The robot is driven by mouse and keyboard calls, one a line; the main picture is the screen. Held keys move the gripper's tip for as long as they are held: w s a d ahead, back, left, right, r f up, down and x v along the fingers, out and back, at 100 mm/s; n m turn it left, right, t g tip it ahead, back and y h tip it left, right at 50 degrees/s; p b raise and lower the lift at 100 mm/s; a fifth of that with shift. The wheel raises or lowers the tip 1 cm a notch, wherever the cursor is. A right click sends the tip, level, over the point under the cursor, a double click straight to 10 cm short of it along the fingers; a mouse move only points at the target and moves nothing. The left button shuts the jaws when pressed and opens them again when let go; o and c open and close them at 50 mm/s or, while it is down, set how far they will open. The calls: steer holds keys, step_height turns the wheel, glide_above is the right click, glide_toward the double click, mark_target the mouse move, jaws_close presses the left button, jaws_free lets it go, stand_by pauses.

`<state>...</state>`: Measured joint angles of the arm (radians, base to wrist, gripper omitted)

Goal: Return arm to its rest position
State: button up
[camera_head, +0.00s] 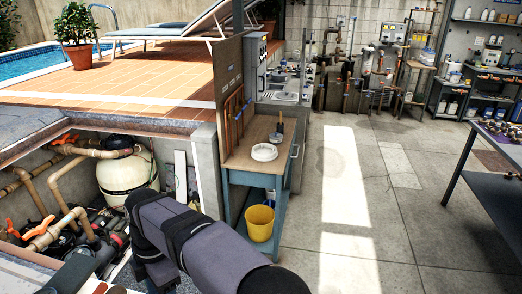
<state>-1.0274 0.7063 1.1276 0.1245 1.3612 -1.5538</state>
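My arm (200,238), grey-purple with black joints, crosses the lower middle of the head view. It runs from the left toward the bottom edge. My gripper is not in this view, so I cannot tell whether it is open or holds anything.
A workbench (244,150) holds a white round item (264,152) and a dark upright tool (279,131); a yellow bucket (259,223) sits on its lower shelf. The pit at left has a pale tank (127,175) and pipes (68,180). A table (492,165) stands right; the floor (395,215) between is clear.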

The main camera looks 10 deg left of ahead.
steer(key=w+d+m, duration=0.3)
steer(key=d+m, duration=0.2)
steer(key=d, duration=0.3)
steer(key=w+d+f+m, duration=0.1)
steer(key=w+d+m, duration=0.25)
steer(key=d, duration=0.35)
steer(key=w+d+m, duration=0.3)
steer(key=d+m, duration=0.2)
steer(key=d, duration=0.3)
steer(key=s+d+f+m, duration=0.2)
steer(key=s+d+m, duration=0.1)
steer(key=d+m, duration=0.2)
steer(key=s+d+f+m+t, duration=0.1)
steer(key=s+d+m, duration=0.3)
steer(key=d, duration=0.5)
steer(key=s+d+f+m, duration=0.3)
steer(key=d+m, duration=0.3)
steer(key=d, duration=0.2)
steer(key=shift+s+m+t, duration=0.3)
steer(key=shift+s+m, duration=0.05)
steer(key=shift+s, duration=0.25)
steer(key=shift+c, duration=0.6)
